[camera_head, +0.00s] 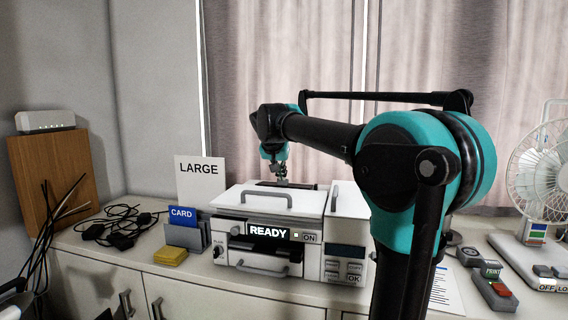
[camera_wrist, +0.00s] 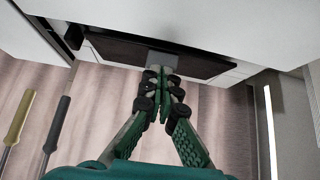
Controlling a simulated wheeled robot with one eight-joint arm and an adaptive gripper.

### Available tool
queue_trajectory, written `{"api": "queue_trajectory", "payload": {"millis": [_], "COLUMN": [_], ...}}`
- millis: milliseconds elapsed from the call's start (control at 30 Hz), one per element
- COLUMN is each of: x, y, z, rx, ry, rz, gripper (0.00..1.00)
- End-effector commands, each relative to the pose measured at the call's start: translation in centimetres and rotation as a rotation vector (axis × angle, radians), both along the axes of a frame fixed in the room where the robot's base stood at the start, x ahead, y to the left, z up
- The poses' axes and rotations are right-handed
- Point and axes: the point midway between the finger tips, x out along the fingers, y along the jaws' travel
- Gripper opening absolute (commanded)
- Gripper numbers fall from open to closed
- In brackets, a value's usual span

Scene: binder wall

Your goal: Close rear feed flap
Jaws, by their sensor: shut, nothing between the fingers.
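The white machine (camera_head: 267,225) stands on the counter, with a lit READY display on its front. A dark strip (camera_head: 272,184) shows along its top rear edge. In the wrist view a long dark panel (camera_wrist: 115,50), probably the rear feed flap, lies along the machine's white body, with a grey tab (camera_wrist: 158,57) at its middle. My gripper (camera_head: 280,178) is over the rear of the machine. In the wrist view my gripper (camera_wrist: 165,78) is shut and empty, its fingertips at the grey tab; I cannot tell whether they touch. The flap's angle is hard to judge.
A LARGE sign (camera_head: 199,182), a blue CARD holder (camera_head: 183,217) and a yellow block (camera_head: 170,256) stand left of the machine. Black cables (camera_head: 118,225) lie farther left. A fan (camera_head: 541,170) stands at the right. Curtains (camera_head: 290,60) hang behind the counter.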

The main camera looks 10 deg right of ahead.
Motion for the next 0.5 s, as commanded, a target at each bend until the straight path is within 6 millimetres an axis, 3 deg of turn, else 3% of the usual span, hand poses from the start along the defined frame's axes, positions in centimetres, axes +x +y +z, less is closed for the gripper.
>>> {"api": "queue_trajectory", "payload": {"millis": [500], "x": [-0.68], "y": [0.28], "z": [-1.19], "rx": [0.002], "ry": [0.007], "rz": [-0.001], "gripper": [0.0]}}
